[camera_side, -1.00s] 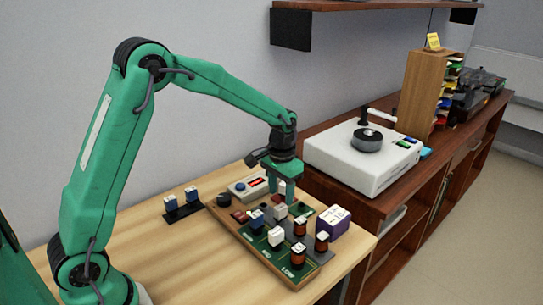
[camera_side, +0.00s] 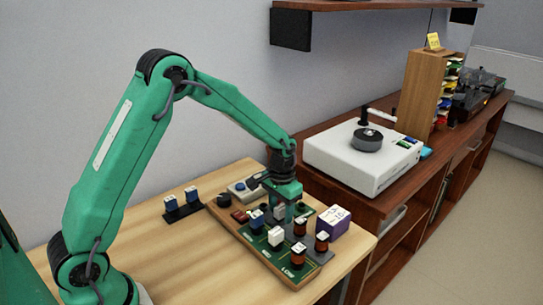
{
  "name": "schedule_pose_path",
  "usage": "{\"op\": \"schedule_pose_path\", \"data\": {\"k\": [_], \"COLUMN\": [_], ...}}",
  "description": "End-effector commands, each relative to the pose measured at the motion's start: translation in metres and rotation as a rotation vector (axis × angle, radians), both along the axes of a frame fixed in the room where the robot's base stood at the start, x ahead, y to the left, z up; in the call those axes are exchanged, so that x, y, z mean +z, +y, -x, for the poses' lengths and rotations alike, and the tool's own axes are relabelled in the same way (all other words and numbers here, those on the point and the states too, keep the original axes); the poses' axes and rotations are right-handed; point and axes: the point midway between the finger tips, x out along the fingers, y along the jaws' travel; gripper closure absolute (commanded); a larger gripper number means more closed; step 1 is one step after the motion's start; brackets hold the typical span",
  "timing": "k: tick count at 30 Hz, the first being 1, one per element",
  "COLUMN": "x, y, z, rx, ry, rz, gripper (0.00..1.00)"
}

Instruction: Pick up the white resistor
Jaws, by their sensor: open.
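A white block-shaped part (camera_side: 276,237), which looks like a white resistor, stands on the green circuit board near its front. A second white block (camera_side: 279,212) stands farther back on the board, partly hidden by my gripper. My gripper (camera_side: 285,213) points down with its fingers around or just beside this second block. The jaws are open. I cannot tell whether the fingers touch the block. The board (camera_side: 259,248) also carries blue-topped and copper-coloured parts.
Copper coils with white tops (camera_side: 299,248) stand close to the right of the white blocks. A purple box (camera_side: 334,224) sits behind the board at the right. A black rack with blue-topped parts (camera_side: 183,211) stands at left. The front left table is clear.

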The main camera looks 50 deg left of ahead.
Motion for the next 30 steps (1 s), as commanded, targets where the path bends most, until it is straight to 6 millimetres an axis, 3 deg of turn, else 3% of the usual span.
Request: {"op": "schedule_pose_path", "data": {"k": [14, 21, 30], "x": [-0.0002, -0.0001, 0.0005], "y": [0.0001, 0.0001, 0.0], "z": [0.0001, 0.0, -0.0001], "rx": [0.0, 0.0, 0.0], "ry": [0.0, 0.0, 0.0], "rz": [0.0, 0.0, 0.0], "gripper": [0.53, 0.98, 0.99]}}
